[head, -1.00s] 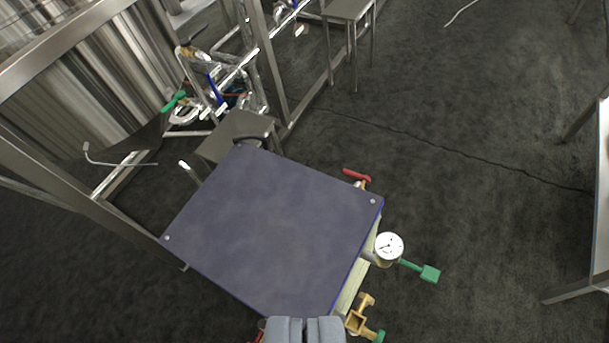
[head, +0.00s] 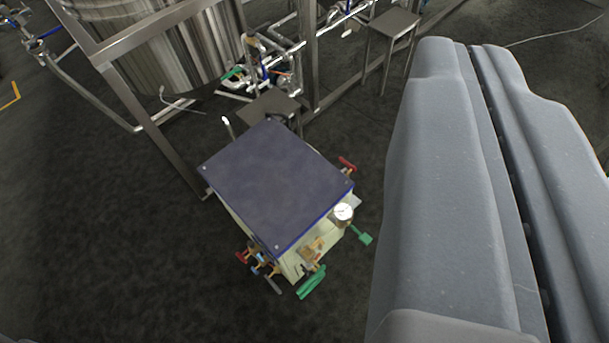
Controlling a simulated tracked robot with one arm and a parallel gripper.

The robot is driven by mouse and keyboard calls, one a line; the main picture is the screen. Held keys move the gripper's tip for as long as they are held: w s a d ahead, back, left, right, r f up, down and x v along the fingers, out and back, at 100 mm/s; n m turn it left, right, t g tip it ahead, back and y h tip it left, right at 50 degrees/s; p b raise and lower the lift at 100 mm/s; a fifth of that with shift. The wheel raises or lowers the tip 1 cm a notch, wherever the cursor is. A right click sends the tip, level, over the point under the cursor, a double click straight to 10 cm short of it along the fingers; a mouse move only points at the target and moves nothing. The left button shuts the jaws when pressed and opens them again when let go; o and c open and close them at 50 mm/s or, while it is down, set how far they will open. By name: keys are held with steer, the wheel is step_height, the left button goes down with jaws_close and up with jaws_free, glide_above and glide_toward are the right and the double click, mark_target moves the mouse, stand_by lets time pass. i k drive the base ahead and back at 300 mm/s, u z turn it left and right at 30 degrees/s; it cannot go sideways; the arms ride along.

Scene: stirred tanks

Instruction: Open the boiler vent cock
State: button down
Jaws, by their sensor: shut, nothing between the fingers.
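The boiler is a cream box with a dark blue top (head: 275,185), standing on the floor at centre. A white-faced gauge (head: 343,212) is on its right side. A red handle (head: 347,164) and a green handle (head: 362,235) are near the gauge. Brass fittings (head: 314,249) with long green handles (head: 311,283) are on the near corner. Another red handle (head: 241,257) is on the near left side. I cannot tell which is the vent cock. My gripper (head: 472,62) is shut and empty, large at right, apart from the boiler in the picture.
A steel tank (head: 180,55) in a metal frame stands behind, with pipes and valves beside it. A small steel table (head: 270,106) is just behind the boiler, and another (head: 395,23) is farther back. Dark floor (head: 100,240) is clear at left and in front.

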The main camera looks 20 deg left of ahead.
mark_target(317, 280)
steer(key=z, duration=0.7)
steer(key=k, duration=2.65)
steer(key=u, duration=0.75)
steer(key=i, duration=1)
steer(key=z, duration=0.1)
